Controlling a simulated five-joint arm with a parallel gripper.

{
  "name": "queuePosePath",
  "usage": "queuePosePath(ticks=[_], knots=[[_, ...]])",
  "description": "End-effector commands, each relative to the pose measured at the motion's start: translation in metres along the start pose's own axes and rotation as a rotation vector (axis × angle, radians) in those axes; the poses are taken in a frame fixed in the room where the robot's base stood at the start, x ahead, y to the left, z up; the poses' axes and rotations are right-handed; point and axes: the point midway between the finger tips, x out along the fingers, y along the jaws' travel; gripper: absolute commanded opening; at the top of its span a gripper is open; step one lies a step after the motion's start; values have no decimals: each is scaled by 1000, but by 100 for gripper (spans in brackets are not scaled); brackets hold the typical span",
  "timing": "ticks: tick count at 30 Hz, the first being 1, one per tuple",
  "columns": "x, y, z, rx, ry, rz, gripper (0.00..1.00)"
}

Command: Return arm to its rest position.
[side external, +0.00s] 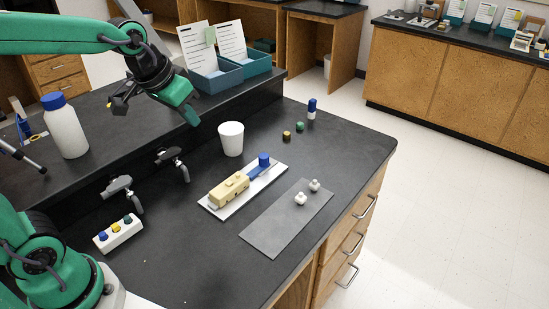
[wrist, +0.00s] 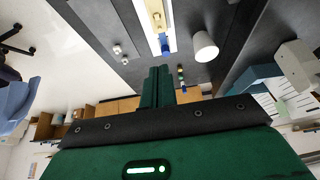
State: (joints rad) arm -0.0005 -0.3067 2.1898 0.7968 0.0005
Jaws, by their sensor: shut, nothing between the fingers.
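My gripper (side external: 192,115) is raised above the bench's back ledge, up and left of the white cup (side external: 231,138). Its green fingers are together and empty, and they also show in the wrist view (wrist: 158,72). A beige bridge-like model (side external: 229,188) lies on a white plate (side external: 216,211), with a blue piece (side external: 259,168) at the plate's far end. Two small white crown-like pieces (side external: 300,198) sit on a grey mat (side external: 268,238). My gripper is well apart from all of these.
A white bottle with a blue cap (side external: 66,132) and teal boxes of papers (side external: 207,79) stand on the back ledge. Two grey taps (side external: 174,161) stick out below it. A white block with coloured knobs (side external: 118,234) and several small containers (side external: 311,110) stand on the bench.

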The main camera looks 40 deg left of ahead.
Motion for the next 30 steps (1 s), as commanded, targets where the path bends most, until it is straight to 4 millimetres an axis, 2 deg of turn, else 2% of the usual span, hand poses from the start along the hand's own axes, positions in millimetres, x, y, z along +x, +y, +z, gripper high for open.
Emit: queuePosePath(ticks=[6,15,21,30], knots=[[-24,0,44,0,16,0,0],[-38,0,99,0,28,0,0],[-40,0,116,0,31,0,0],[-40,0,118,0,29,0,0]])
